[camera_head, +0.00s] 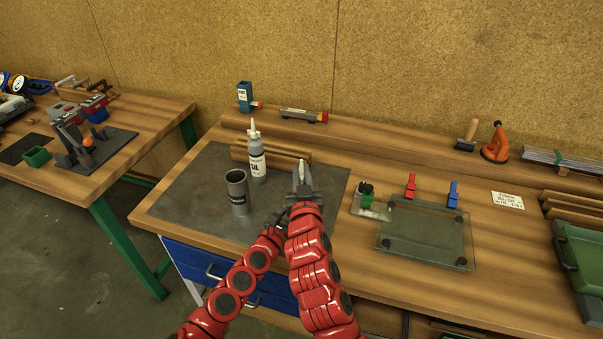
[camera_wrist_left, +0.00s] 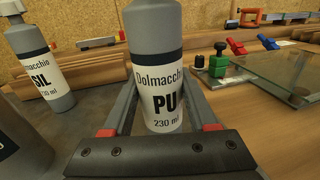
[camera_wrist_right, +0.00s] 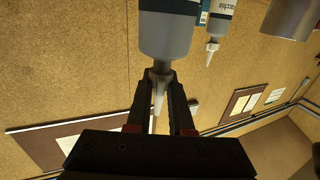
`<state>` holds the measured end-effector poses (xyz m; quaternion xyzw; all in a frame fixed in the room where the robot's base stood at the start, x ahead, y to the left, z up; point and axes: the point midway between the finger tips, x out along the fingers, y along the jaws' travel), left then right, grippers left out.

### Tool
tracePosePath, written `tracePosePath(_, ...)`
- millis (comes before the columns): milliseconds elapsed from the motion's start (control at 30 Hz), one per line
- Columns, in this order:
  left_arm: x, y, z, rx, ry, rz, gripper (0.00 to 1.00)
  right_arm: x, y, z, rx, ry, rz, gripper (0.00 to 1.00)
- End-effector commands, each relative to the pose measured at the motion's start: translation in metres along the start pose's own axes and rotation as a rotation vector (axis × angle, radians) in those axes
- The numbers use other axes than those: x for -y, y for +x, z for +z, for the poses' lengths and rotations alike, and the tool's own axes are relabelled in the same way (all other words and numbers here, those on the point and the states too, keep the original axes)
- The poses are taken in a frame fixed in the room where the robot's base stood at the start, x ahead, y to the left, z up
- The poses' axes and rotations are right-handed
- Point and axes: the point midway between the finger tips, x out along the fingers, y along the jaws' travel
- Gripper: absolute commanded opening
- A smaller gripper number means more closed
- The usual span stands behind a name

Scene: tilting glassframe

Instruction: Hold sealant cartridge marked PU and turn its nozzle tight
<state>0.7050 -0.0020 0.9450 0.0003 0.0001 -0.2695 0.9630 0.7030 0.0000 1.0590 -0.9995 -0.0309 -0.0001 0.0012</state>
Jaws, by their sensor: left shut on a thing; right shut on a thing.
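The grey cartridge marked PU (camera_wrist_left: 163,85) stands upright between the fingers of my left gripper (camera_wrist_left: 160,110), which is shut on its body at the white label. In the right wrist view, which looks upside down, the grey body of this cartridge (camera_wrist_right: 167,35) shows with its pale nozzle (camera_wrist_right: 160,92) between the fingers of my right gripper (camera_wrist_right: 161,85). The right gripper is shut on the nozzle. In the head view, my right gripper (camera_head: 303,180) is above the left one (camera_head: 279,219); the cartridge body is mostly hidden behind my arms and grippers.
A second cartridge, marked SIL (camera_head: 258,166), stands on the dark mat (camera_head: 190,190), left of my grippers. A grey open cylinder (camera_head: 238,190) stands in front of it. To the right lie a glass pane (camera_head: 425,230), a green-knobbed clamp (camera_head: 367,201) and red (camera_head: 411,184) and blue clips (camera_head: 453,193).

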Motion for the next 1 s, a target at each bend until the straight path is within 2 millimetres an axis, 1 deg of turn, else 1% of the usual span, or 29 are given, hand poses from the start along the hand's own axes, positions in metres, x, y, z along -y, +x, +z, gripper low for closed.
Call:
tracePosePath(300,0.0,-0.0001,0.0,0.0,0.0,0.0,0.0,-0.0003,0.0003,0.0023,0.005,-0.003,0.112,0.0)
tracePosePath(633,-0.0004,0.0,0.0002,0.001,-0.001,0.001,0.0,0.0003,-0.0004,0.0022,0.004,-0.002,0.122,0.0)
tracePosePath(667,-0.0004,0.0,0.0003,0.001,-0.001,0.001,0.0,0.0004,-0.0004,0.0021,0.004,-0.002,0.121,0.23)
tracePosePath(800,-0.0002,0.0,0.0002,0.001,0.0,0.001,0.0,0.0004,-0.0004,0.0014,0.003,-0.001,0.121,0.48)
tracePosePath(833,-0.0002,0.0,0.0003,0.001,0.0,0.001,0.0,0.0003,-0.0004,0.0014,0.003,-0.001,0.121,0.5)
tracePosePath(1000,-0.0001,0.0,0.0002,0.0,0.0,0.0,0.0,0.0001,-0.0003,0.0008,0.002,-0.001,0.121,0.5)
